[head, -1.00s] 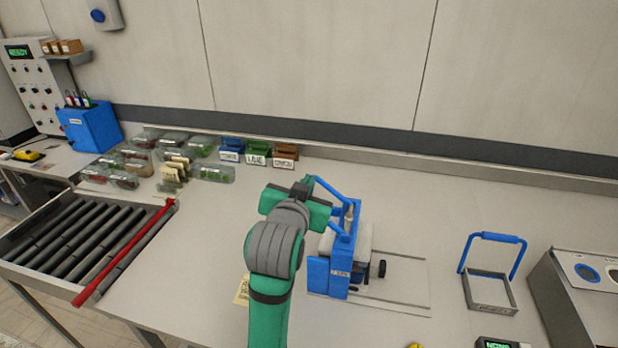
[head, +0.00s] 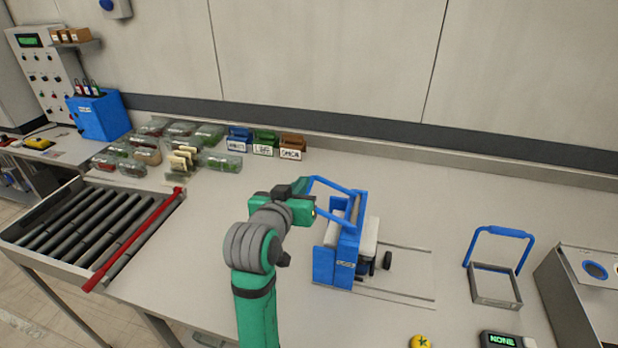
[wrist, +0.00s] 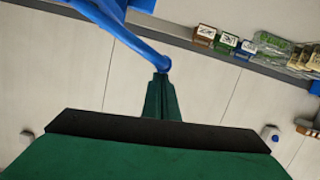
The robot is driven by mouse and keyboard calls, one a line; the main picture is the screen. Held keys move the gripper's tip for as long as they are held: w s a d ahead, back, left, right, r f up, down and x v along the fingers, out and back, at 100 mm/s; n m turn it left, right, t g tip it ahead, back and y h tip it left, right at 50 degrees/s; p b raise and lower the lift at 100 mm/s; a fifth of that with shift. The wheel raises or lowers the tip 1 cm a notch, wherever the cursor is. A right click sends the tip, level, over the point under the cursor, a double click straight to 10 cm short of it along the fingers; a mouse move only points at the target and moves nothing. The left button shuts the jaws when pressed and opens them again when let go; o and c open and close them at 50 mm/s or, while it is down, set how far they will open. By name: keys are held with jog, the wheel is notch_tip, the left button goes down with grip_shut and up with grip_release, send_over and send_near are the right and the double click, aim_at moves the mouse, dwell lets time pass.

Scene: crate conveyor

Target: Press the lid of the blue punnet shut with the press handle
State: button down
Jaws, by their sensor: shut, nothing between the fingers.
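The blue press (head: 350,250) stands on the table right of my arm. Its blue press handle (head: 334,185) juts up and left from the frame, raised above the table. My gripper (head: 313,185) is shut and empty at the handle's outer end. In the wrist view my closed fingertips (wrist: 160,85) meet or nearly meet a rounded end of the blue handle (wrist: 135,40); I cannot tell if they touch. A pale block (head: 369,232) shows inside the press. The blue punnet and its lid cannot be made out there; the frame and my arm block the view.
Rails (head: 405,275) run right from the press. A blue-handled basket (head: 495,287) and a grey box (head: 580,290) stand farther right. Clear punnets (head: 170,145) and small coloured bins (head: 265,143) line the back left. A roller conveyor (head: 85,235) with a red bar is at left.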

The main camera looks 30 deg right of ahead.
notch_tip(320, 180, down, 8)
jog(key=w+n+g+h, duration=0.1)
jog(key=n, duration=0.3)
jog(key=shift+a+f+n+g+h, duration=0.25)
jog(key=shift+a+n+g+h, duration=0.05)
jog(key=shift+a+n, duration=0.15)
jog(key=shift+w, duration=0.1)
jog(key=s+a+r, duration=0.3)
jog(key=a+r, duration=0.4)
jog(key=a, duration=0.3)
jog(key=shift+a, duration=0.25)
dwell(1.3)
